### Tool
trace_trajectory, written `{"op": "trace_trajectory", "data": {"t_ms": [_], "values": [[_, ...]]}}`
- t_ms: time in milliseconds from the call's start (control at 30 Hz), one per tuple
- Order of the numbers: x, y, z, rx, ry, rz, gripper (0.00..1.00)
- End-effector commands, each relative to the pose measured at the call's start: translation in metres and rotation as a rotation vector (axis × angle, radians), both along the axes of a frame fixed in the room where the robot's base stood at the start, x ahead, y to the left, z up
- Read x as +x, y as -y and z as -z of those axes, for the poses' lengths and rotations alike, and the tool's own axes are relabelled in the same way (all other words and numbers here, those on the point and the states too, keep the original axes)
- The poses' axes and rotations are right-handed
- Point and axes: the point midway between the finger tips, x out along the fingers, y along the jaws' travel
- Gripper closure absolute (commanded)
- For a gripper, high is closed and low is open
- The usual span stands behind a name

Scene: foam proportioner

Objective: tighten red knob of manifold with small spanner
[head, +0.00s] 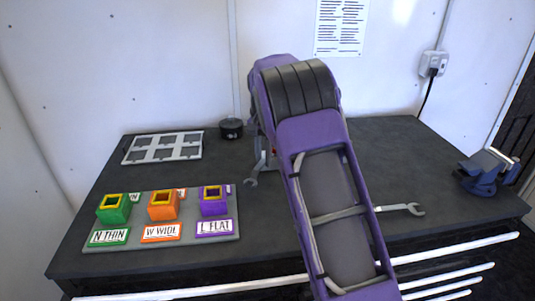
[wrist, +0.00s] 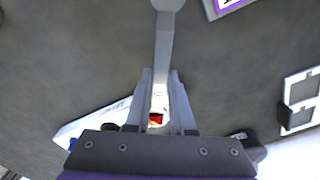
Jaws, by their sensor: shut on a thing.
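My gripper (wrist: 163,100) is shut on a grey spanner in the wrist view. The spanner (wrist: 163,45) runs out from between the fingers to a rounded end at the top edge. A small red patch (wrist: 156,118) shows between the fingers; I cannot tell if it is the red knob. A tiny red spot (head: 274,152) shows there too. A longer spanner (head: 400,208) lies right of my arm. The manifold cannot be made out clearly.
A grey board (head: 160,246) with green, orange and purple square holders stands front left on the dark bench (head: 430,165). A pale grid tray (head: 163,147) and a black round pot (head: 231,127) are behind. A blue vice-like device (head: 484,172) sits at the right.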

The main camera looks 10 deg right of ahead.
Motion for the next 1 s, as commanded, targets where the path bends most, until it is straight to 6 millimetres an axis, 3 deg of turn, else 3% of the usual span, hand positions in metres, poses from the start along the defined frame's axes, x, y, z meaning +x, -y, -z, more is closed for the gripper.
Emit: {"op": "trace_trajectory", "data": {"t_ms": [600, 1000], "values": [[0.026, -0.025, -0.002, 0.001, 0.008, 0.427, 1.00], [0.017, -0.018, -0.002, 0.001, 0.005, 0.304, 1.00]]}}
